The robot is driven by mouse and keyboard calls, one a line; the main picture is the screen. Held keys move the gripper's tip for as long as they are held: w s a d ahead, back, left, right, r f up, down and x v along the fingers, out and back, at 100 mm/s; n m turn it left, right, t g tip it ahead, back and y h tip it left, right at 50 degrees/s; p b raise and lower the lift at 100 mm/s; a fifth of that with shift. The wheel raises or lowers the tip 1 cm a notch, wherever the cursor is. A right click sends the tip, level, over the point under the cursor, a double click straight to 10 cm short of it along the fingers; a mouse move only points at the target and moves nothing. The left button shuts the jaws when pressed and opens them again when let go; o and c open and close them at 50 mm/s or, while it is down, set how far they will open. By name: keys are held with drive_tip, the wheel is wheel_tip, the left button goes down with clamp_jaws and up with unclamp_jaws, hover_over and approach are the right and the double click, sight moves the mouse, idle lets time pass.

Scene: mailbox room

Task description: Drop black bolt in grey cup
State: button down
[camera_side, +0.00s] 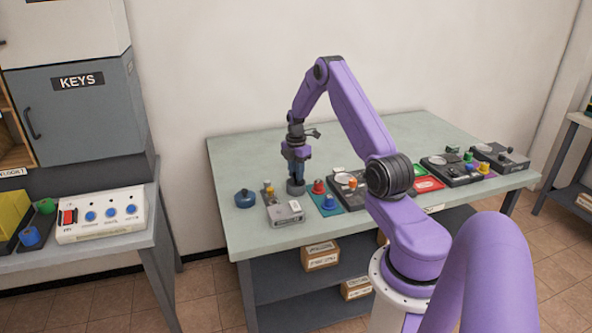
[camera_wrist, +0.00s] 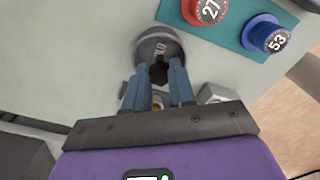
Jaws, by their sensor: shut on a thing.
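The grey cup (camera_side: 295,188) stands on the pale table, and its dark round form shows in the wrist view (camera_wrist: 155,42) just past my fingertips. My gripper (camera_side: 297,176) points down right over the cup. In the wrist view my gripper's blue fingers (camera_wrist: 160,68) are shut on a small dark piece, the black bolt (camera_wrist: 158,74), mostly hidden between them. The fingertips overlap the cup's near side in that view. I cannot tell how far the bolt is above or inside the cup. In the side view the bolt is hidden.
A grey box-like device (camera_side: 286,213) stands in front of the cup. Several dark devices (camera_side: 455,170) stand farther right.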

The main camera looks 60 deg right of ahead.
drive_tip(key=c, duration=0.6)
unclamp_jaws()
drive_tip(key=shift+r, duration=3)
